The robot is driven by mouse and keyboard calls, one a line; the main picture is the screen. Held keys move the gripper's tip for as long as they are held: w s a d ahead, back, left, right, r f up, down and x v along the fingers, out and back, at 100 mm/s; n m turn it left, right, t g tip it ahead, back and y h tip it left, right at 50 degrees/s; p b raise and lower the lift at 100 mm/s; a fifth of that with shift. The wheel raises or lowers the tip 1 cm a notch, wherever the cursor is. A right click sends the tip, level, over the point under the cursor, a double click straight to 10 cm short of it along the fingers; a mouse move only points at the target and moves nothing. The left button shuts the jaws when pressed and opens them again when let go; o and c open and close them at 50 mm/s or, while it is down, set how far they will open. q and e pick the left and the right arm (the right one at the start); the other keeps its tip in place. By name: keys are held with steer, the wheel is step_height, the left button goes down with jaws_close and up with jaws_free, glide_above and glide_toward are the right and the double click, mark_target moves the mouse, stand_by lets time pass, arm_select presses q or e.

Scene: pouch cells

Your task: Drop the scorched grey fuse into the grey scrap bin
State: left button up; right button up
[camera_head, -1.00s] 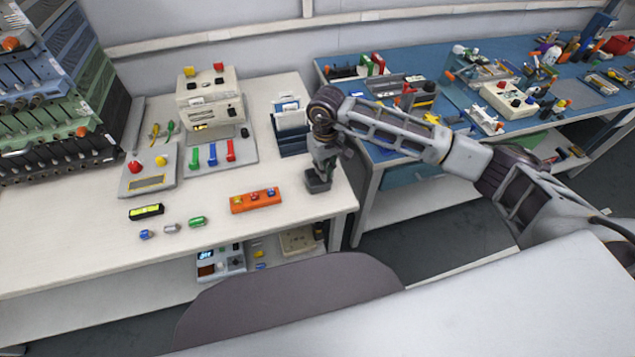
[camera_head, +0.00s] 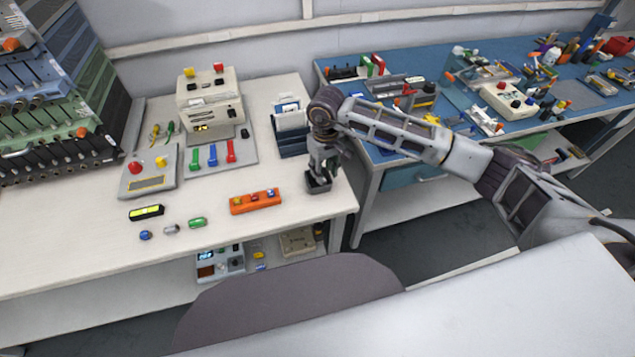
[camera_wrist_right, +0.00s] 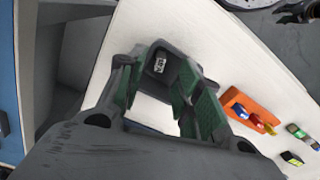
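The small grey scrap bin (camera_head: 318,187) stands near the right end of the white bench. My right gripper (camera_head: 325,160) is just above it, pointing down. In the right wrist view its green-padded fingers (camera_wrist_right: 165,75) are apart, with nothing held between them. A grey fuse with dark marks (camera_wrist_right: 159,65) lies inside the bin, seen between the fingers. On the bench lie a blue fuse (camera_head: 145,235), a pale grey fuse (camera_head: 171,229) and a green fuse (camera_head: 197,222). My left gripper is not in view.
An orange holder (camera_head: 255,203) with fuses stands left of the bin. A black-and-yellow block (camera_head: 147,212), a button panel (camera_head: 148,172) and a blue-grey rack (camera_head: 291,130) are also on the bench. A blue table (camera_head: 400,150) stands to the right, past a gap.

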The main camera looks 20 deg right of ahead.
step_height(320, 180, up, 12)
stand_by(0.6)
steer(key=shift+f, duration=0.15)
stand_by(0.7)
